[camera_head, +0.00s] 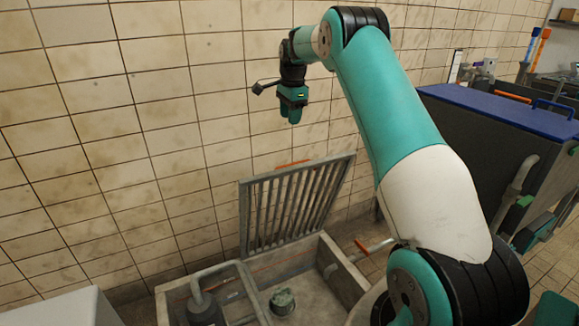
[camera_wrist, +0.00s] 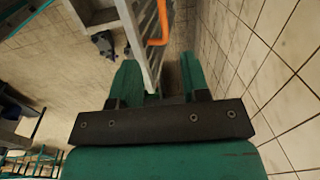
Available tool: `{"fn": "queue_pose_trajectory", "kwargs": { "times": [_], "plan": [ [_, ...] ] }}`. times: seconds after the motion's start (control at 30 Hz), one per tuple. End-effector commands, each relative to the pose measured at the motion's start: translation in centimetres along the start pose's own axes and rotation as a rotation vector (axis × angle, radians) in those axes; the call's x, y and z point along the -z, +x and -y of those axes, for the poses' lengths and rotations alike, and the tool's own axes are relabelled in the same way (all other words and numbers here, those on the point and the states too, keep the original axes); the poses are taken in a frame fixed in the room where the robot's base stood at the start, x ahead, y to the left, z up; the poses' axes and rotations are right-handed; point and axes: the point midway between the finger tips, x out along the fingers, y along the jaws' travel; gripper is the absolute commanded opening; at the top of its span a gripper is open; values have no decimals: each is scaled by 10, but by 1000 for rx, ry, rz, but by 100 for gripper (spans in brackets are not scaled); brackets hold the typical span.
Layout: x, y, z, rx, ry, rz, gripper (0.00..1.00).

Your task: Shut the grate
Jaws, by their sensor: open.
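The grey metal grate (camera_head: 290,208) stands raised and tilted back toward the tiled wall, over a concrete pit (camera_head: 335,262). An orange bar, which looks like a handle (camera_head: 292,164), shows at its top edge, mostly hidden behind it. The bar also shows in the wrist view (camera_wrist: 157,38). My gripper (camera_head: 291,118) is open and empty, pointing down above the grate's top edge, with a visible gap. In the wrist view, my gripper's green fingers (camera_wrist: 160,78) appear on either side of the grate's edge (camera_wrist: 146,62); contact cannot be made out.
The pit holds a dark pump (camera_head: 203,307) with a grey pipe and a small greenish object (camera_head: 283,301). A red-and-white lever (camera_head: 372,248) is beside the pit's right wall. A dark cabinet with a blue top (camera_head: 500,110) stands at right. The tiled wall (camera_head: 150,110) is close behind.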

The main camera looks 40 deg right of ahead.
Motion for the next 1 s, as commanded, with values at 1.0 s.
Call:
{"fn": "queue_pose_trajectory", "kwargs": {
  "times": [1.0],
  "plan": [
    [8, 173, 2, 0, 38, -4, 42]
  ]
}}
